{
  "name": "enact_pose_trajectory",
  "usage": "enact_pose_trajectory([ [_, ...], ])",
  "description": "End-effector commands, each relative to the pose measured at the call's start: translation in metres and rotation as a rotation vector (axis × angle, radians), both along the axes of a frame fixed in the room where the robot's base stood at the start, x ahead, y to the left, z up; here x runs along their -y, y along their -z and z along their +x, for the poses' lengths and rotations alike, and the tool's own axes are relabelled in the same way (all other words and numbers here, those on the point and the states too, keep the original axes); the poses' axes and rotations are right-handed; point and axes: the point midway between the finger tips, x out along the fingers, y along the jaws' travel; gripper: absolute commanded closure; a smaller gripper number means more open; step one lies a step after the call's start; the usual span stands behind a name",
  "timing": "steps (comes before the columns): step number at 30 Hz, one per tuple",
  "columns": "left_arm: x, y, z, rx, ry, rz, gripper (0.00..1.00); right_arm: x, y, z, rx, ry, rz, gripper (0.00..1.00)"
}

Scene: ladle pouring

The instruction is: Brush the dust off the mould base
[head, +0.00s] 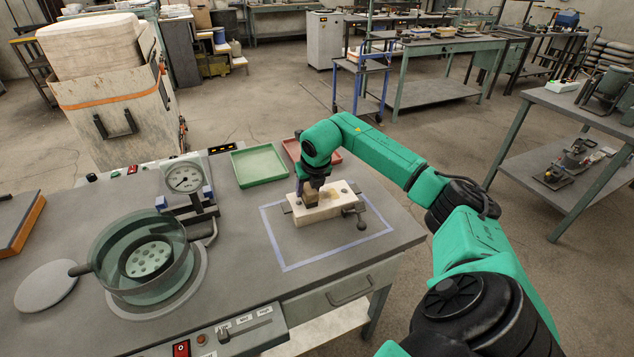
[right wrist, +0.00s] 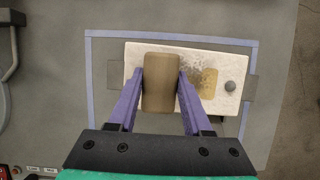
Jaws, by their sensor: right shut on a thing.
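The mould base (head: 323,205) is a pale block on the bench inside a blue taped outline. In the right wrist view the mould base (right wrist: 140,58) shows grey dust specks (right wrist: 195,72) and a tan patch at right of the brush. My right gripper (head: 314,185) is shut on a brown block-shaped brush (right wrist: 160,85), one finger on each side. The brush hides part of the top. My left gripper is not in view.
A grey peg (right wrist: 230,86) stands at the mould base's right end. A green tray (head: 259,165) and a red tray (head: 296,150) lie behind it. A dial gauge (head: 185,177) and a round glass-walled vessel (head: 140,255) stand to the left.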

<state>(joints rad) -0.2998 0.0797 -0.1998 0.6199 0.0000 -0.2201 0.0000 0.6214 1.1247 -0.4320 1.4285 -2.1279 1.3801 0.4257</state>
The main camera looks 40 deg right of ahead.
Motion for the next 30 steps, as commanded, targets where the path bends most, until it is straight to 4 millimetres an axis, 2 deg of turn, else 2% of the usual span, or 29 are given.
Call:
enact_pose_trajectory([
  [4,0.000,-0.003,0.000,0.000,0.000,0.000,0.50,-0.011,0.002,0.003,-0.004,-0.002,0.003,0.95],
  [11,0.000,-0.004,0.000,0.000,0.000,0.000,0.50,-0.006,0.001,0.011,-0.003,-0.002,0.003,0.95],
  [18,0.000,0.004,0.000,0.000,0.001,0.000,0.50,0.017,0.003,0.001,-0.006,0.002,-0.001,0.95],
  [26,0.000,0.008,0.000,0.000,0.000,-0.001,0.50,0.030,0.001,-0.004,-0.004,0.001,0.001,0.95],
  [30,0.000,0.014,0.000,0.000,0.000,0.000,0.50,0.044,0.002,-0.009,-0.004,0.003,0.000,0.95],
])
